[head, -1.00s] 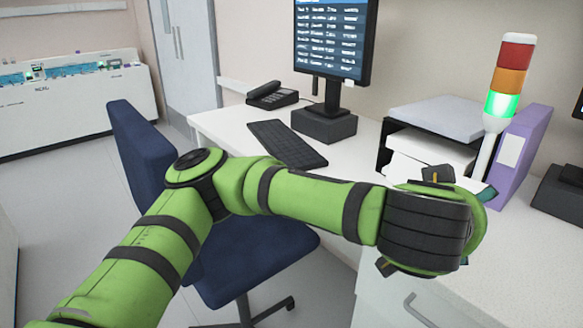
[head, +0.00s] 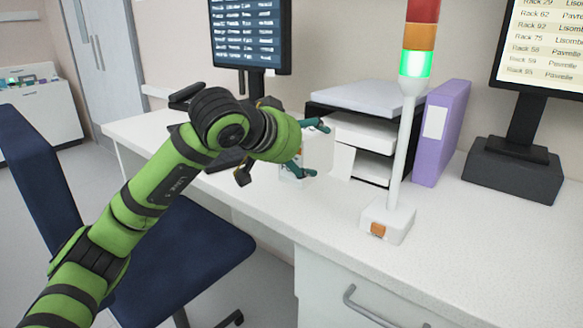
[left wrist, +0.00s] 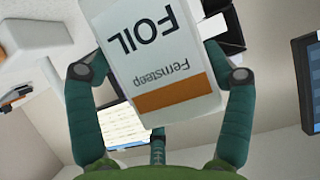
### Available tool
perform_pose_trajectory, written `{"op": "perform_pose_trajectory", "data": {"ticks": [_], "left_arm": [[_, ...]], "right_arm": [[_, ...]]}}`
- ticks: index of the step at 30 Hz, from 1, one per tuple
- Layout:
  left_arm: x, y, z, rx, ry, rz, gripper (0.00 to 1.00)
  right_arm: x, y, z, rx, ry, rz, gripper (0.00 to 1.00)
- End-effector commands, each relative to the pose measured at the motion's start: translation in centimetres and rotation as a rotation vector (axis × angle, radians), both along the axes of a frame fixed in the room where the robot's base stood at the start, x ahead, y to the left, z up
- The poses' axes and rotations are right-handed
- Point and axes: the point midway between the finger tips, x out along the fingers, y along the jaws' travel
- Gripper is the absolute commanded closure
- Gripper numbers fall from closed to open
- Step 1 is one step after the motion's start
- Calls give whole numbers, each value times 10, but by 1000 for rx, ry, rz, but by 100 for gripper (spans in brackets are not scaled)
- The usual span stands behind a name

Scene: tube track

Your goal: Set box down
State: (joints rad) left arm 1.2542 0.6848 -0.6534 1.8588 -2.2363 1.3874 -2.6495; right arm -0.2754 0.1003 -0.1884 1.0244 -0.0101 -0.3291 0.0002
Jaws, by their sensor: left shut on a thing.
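A white box (head: 318,152) is held between the teal fingers of my left gripper (head: 312,148) over the desk, in front of the paper tray. In the left wrist view the box (left wrist: 152,62) shows the words "FOIL" and "Fernsteep" upside down and an orange band. The fingers of my left gripper (left wrist: 160,75) lie along both its sides. The white desk (head: 285,232) is below the box. I cannot tell whether the box touches it. My right gripper is not in view.
A signal light (head: 400,150) with a green lamp lit stands on the desk right of the box. Behind are a paper tray (head: 368,97) and a purple binder (head: 440,135). A monitor (head: 515,150) stands at right. The desk's front right is clear. A blue chair (head: 190,265) stands before it.

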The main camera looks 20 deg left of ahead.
Motion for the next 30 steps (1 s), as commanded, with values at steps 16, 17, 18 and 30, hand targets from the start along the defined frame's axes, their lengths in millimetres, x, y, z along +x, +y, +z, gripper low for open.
{"op": "perform_pose_trajectory", "data": {"ticks": [16, 17, 18, 30], "left_arm": [[11, 20, -52, 0, -2, -1, 54], [11, 20, -53, 1, -2, -2, 54], [11, 20, -54, 0, -3, -2, 54], [11, 20, -54, 0, -1, -1, 0]], "right_arm": [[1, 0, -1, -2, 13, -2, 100], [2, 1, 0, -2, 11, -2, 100], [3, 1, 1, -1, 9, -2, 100], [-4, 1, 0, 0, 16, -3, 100]]}}
